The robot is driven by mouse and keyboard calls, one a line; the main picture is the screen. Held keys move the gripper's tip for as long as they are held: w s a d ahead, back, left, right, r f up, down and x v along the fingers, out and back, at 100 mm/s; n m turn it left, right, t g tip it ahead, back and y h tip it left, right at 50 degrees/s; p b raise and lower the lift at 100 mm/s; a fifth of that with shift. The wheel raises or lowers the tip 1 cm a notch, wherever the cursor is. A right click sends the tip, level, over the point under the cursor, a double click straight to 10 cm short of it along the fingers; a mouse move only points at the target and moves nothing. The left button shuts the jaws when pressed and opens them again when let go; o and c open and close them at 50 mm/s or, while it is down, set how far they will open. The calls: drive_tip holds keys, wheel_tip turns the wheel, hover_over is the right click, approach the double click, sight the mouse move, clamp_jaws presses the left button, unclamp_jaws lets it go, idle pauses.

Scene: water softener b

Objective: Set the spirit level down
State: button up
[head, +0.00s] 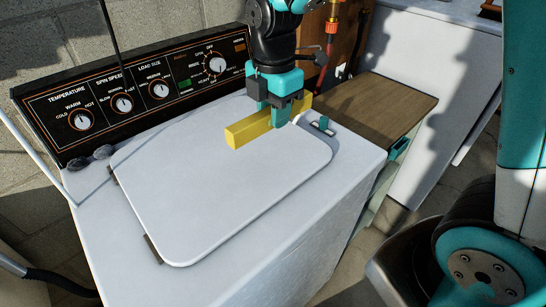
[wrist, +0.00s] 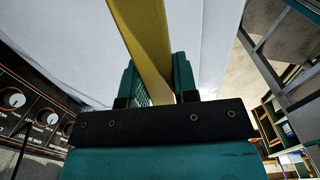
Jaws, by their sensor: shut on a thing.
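The spirit level (head: 249,130) is a yellow bar. My gripper (head: 279,112) is shut on it near the back right corner of the white washing machine lid (head: 215,180). In the head view the level's near end points to the lower left, over the lid. Its far part passes behind my gripper. I cannot tell whether its underside touches the lid. In the wrist view the level (wrist: 145,40) runs up between the two teal fingers (wrist: 158,85), which press on its sides.
The control panel (head: 140,85) with knobs rises behind the lid. A wooden board (head: 375,110) is to the right of the machine. Most of the lid is clear.

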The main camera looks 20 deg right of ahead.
sight(274, 168)
wheel_tip(274, 168, down, 12)
drive_tip(key=shift+f, duration=0.15)
idle(0.3)
drive_tip(key=shift+f, duration=0.15)
drive_tip(key=o, duration=1)
drive_tip(key=shift+c, duration=0.2)
